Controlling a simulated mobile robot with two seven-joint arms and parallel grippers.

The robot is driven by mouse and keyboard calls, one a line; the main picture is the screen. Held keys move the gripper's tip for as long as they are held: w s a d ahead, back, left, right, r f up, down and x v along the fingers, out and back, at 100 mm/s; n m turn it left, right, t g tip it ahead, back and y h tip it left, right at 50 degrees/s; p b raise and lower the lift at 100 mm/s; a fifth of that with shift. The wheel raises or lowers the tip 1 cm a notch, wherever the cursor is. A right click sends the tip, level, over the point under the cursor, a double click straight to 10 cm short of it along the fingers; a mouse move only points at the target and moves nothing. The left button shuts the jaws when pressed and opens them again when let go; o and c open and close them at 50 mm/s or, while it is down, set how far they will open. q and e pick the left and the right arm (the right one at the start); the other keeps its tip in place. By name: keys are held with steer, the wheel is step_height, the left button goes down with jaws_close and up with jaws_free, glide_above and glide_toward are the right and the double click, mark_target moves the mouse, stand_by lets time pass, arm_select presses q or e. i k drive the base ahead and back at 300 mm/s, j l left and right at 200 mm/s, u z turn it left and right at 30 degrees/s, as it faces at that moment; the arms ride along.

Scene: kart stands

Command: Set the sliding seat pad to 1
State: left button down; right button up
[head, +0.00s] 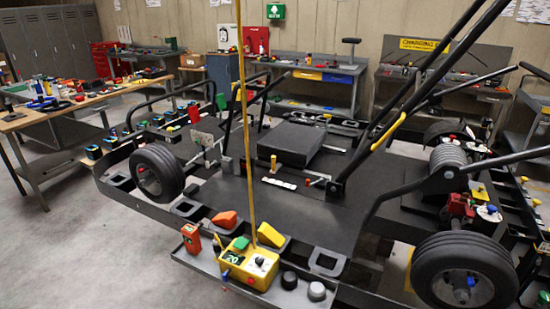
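The seat pad (292,144) is a dark, flat block on the kart's black floor panel (235,200), near the middle of the head view. In front of it is a small white strip (279,183) with marks too small to read. A small tan upright peg (273,163) stands between the pad's near edge and the strip. A small red-tipped part (309,183) is just right of the strip. I cannot tell which number the pad is at. Neither of my grippers shows in this view.
A yellow box (249,264) with a tall yellow pole (245,120) stands on the kart's near side tray. Black tubes cross above the floor panel on the right. Wheels (157,171) flank the kart. A cluttered workbench (75,103) is at left; grey floor is free at lower left.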

mark_target(290, 146)
steer(key=j+z, duration=0.1)
steer(key=z, duration=0.25)
steer(key=j+z, duration=0.15)
steer(key=z, duration=0.25)
steer(key=j+z, duration=0.15)
steer(key=z, duration=0.2)
steer(key=j+z, duration=0.35)
steer(key=j, duration=0.2)
steer(key=k+j+z, duration=0.1)
steer(key=j+z, duration=0.25)
steer(key=j, duration=0.15)
steer(key=k+j, duration=0.1)
steer(key=j, duration=0.25)
steer(key=k+j+z, duration=0.1)
steer(key=j, duration=0.25)
steer(key=k+j, duration=0.15)
steer(key=j, duration=0.2)
